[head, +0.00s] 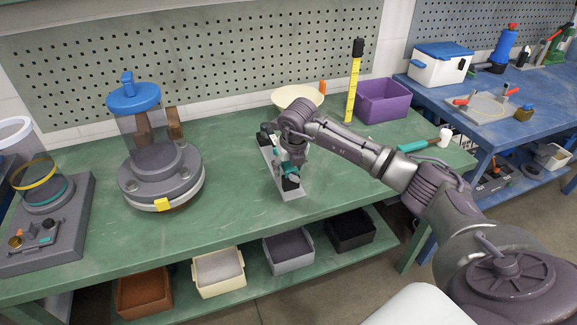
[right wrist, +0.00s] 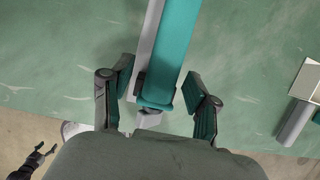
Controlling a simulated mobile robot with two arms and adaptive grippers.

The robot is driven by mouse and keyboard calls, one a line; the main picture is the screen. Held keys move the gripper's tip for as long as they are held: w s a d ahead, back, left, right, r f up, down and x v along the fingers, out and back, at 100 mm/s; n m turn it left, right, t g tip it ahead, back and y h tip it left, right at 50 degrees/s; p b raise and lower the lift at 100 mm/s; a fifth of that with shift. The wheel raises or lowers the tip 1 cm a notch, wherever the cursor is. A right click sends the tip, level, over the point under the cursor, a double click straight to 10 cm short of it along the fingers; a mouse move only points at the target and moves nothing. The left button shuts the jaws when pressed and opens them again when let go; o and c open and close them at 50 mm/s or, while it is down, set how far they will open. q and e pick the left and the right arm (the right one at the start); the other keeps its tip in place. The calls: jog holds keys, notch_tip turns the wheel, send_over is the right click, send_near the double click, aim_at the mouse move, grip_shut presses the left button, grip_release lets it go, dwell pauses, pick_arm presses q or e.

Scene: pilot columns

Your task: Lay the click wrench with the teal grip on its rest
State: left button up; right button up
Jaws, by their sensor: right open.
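My right gripper (head: 287,166) is over the middle of the green bench. The right wrist view shows its two fingers (right wrist: 156,106) apart, one on each side of a teal grip (right wrist: 178,45), which looks like that of the click wrench. The grip appears to lie along a long grey strip (right wrist: 147,45), probably the rest. In the head view, a grey plate with black blocks (head: 293,194) lies under the gripper, which hides much of the wrench. I cannot tell whether the wrench is fully seated. A small dark gripper (right wrist: 34,160), probably my left, shows over the floor.
Another teal-handled tool (head: 412,146) lies at the bench's right end near a white cup (head: 445,135). A cream bowl (head: 298,97), yellow ruler (head: 353,88) and purple bin (head: 384,101) stand behind. A blue-topped machine (head: 160,170) stands left. Open bins sit below.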

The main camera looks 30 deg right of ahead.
jog(key=shift+s+f, duration=0.1)
jog(key=shift+f, duration=0.05)
jog(key=v, duration=1.2)
